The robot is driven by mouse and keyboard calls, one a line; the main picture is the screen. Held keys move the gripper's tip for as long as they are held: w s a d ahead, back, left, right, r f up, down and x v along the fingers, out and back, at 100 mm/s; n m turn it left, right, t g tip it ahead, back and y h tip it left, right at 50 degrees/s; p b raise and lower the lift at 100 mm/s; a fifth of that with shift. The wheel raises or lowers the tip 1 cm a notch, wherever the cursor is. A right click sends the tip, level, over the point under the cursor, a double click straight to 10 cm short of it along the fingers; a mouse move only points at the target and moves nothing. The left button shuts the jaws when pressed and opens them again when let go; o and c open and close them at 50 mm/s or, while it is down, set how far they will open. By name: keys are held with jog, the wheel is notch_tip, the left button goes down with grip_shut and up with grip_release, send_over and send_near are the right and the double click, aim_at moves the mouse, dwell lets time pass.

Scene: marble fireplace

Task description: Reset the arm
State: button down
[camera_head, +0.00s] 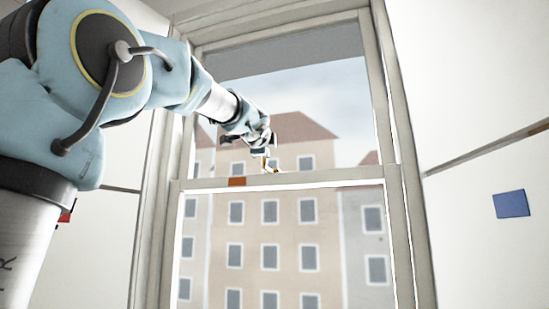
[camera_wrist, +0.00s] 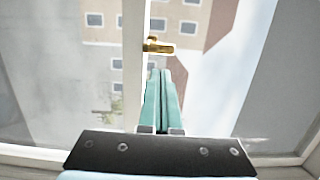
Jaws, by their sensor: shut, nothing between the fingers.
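My arm reaches from the left of the head view toward a tall sash window (camera_head: 330,178) with a white frame. My gripper (camera_head: 268,158) is at the window's middle rail, small and partly hidden by my own wrist. In the wrist view its two teal fingers (camera_wrist: 163,72) are pressed together with nothing between them. A brass window latch (camera_wrist: 157,46) sits on the white rail just beyond the fingertips. The latch also shows as a small gold spot by my gripper in the head view (camera_head: 273,169). I cannot tell whether the fingertips touch it.
An orange tag (camera_head: 236,182) is on the middle rail, left of the latch. A blue square (camera_head: 511,204) is on the white right wall. A small red and black item (camera_head: 67,213) shows behind my arm. Buildings stand outside the glass. The space right of my arm looks clear.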

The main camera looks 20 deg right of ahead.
jog(key=a, duration=0.1)
jog(key=s+a, duration=0.1)
jog(key=a, duration=0.2)
jog(key=shift+s+a, duration=0.25)
jog(key=shift+a, duration=0.05)
jog(key=w+a+f+n+g+y, duration=0.1)
jog(key=a+f+n+g+y, duration=0.2)
jog(key=f, duration=0.8)
jog(key=w+a+f+n+g+y, duration=0.1)
jog(key=a+f+n, duration=0.4)
jog(key=f, duration=0.6)
jog(key=w+a+f+n+g+y, duration=0.15)
jog(key=a+f, duration=0.35)
jog(key=f, duration=0.6)
jog(key=s+a+f+n+g+y, duration=0.1)
jog(key=s+a+f+n+g, duration=0.2)
jog(key=f, duration=0.4)
jog(key=s+a+f+n+g+y, duration=0.1)
jog(key=s+a+f+n+y, duration=0.15)
jog(key=s+a+f, duration=0.4)
jog(key=s+a+f+n+g, duration=0.2)
jog(key=s+a+f+n, duration=0.1)
jog(key=s+f, duration=0.3)
jog(key=s+a+f+n+g, duration=0.2)
jog(key=s+a+f+n, duration=0.1)
jog(key=s+f, duration=0.3)
jog(key=shift+s+f+n+g, duration=0.35)
jog(key=shift+f+n, duration=0.45)
jog(key=shift+f, duration=0.15)
